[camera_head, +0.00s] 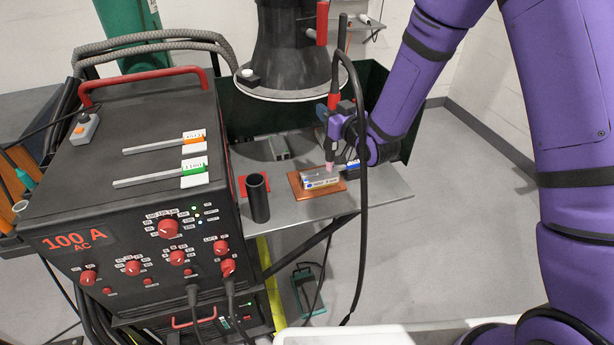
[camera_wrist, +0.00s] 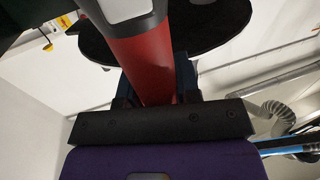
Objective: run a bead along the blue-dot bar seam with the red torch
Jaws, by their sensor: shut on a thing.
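The blue-dot bar (camera_head: 322,180) lies on a copper-coloured plate (camera_head: 304,193) on the grey metal table. My gripper (camera_head: 338,122) is shut on the red torch (camera_head: 333,100), which stands nearly upright with its pink nozzle pointing down over the bar's far edge. I cannot tell whether the tip touches the bar. The torch's black cable loops from its top down past the table's front. In the wrist view the torch's red body (camera_wrist: 147,66) rises between the jaws; its tip is hidden there. The seam itself is too small to make out.
A black welding machine (camera_head: 140,200) marked 100 A AC stands at left, with two labelled rods on top. A dark open tube (camera_head: 258,197) stands left of the plate. A black extraction hood (camera_head: 292,50) hangs behind. The table's right end (camera_head: 385,192) is clear.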

